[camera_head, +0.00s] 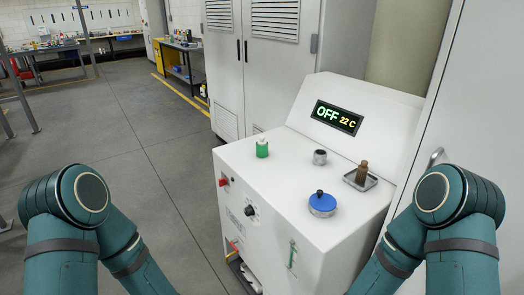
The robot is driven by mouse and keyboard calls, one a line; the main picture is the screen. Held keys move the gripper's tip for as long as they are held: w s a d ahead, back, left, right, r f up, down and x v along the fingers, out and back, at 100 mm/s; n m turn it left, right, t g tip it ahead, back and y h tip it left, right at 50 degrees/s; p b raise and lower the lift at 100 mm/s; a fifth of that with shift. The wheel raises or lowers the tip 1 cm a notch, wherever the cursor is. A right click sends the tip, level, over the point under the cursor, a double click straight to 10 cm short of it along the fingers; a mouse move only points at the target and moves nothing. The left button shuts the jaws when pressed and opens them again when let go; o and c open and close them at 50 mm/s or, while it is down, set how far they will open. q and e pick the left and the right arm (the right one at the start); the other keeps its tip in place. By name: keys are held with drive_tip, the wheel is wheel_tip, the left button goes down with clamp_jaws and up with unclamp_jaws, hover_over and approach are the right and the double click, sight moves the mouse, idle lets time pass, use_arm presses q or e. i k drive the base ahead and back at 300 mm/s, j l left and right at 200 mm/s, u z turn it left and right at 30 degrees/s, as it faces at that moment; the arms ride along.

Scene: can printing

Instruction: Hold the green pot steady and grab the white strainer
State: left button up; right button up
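A small green pot (262,151) stands upright on the left part of the white machine's top. A pale white piece (262,141) sits on top of it; it may be the white strainer, but it is too small to tell. My two teal arms show at the lower left and lower right, bent and apart from the machine's top objects. Both grippers are out of the picture, and nothing touches the green pot.
The white machine (270,188) has a display (338,116) reading OFF 22 C. Open floor lies left.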

sight(261, 142)
drive_tip(key=i+j+z, duration=0.1)
drive_tip(key=z, duration=0.25)
drive_tip(key=j+z, duration=0.35)
drive_tip(key=i+j+z, duration=0.2)
drive_tip(key=j, duration=0.25)
drive_tip(key=j+z, duration=0.2)
drive_tip(key=j, duration=0.2)
drive_tip(key=j+z, duration=0.1)
drive_tip(key=j, duration=0.9)
